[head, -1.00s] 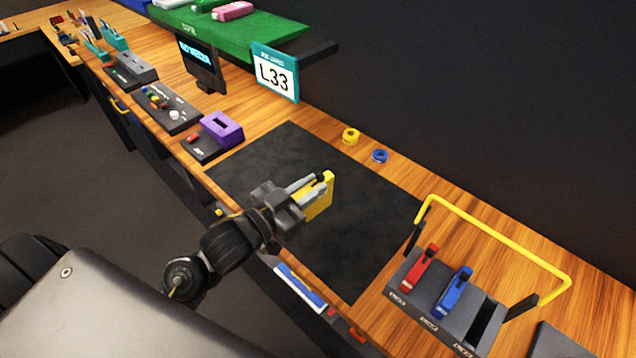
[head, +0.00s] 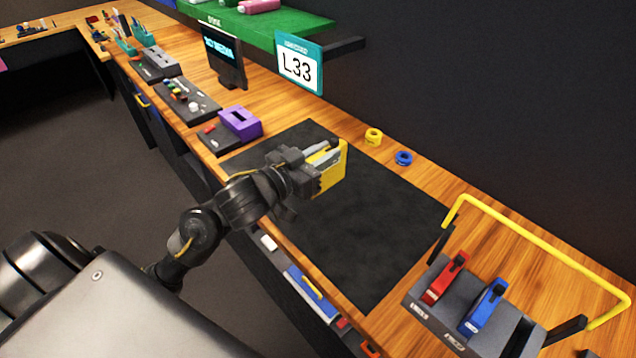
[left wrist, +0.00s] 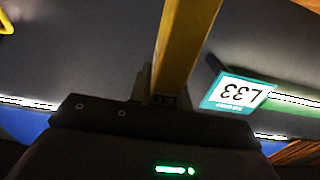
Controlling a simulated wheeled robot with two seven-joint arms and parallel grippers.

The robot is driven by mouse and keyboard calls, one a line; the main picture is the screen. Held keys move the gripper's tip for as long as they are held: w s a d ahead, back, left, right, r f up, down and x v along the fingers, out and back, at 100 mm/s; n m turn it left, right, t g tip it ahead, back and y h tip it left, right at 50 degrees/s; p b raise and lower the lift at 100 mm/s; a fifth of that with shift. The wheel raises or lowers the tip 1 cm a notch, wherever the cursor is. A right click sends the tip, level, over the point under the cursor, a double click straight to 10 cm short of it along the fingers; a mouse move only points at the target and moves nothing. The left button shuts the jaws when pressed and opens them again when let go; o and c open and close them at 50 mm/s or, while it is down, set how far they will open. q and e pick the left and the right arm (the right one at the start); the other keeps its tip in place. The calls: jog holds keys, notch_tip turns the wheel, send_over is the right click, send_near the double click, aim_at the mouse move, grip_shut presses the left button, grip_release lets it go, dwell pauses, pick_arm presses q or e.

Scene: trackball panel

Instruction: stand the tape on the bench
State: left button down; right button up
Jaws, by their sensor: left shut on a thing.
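The tape is a flat yellow cassette-like block (head: 331,178) in the head view. My left gripper (head: 326,156) is shut on it and holds it over the dark mat (head: 350,240) on the wooden bench (head: 272,116). The tape looks upright on edge, its broad face towards the camera. I cannot tell whether its lower edge touches the mat. In the left wrist view the tape (left wrist: 184,45) is a yellow bar between the fingers, which hide part of it. My right gripper is not in view.
A purple-topped device (head: 240,123) stands left of the mat. Yellow (head: 374,136) and blue (head: 403,158) rolls lie behind it. A rack (head: 440,300) with red and blue items and a yellow rail (head: 540,245) is at right. Most of the mat is clear.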

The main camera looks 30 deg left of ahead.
pick_arm(q)
jog(key=w+a+f, duration=0.2)
jog(key=w+f, duration=0.1)
jog(key=f, duration=0.5)
jog(key=shift+a+f, duration=0.2)
jog(key=shift+a, duration=0.2)
jog(key=c, duration=1.3)
grip_release()
jog(key=shift+f, duration=0.1)
jog(key=b+v, duration=0.1)
jog(key=v, duration=1.1)
jog(key=shift+b, duration=0.4)
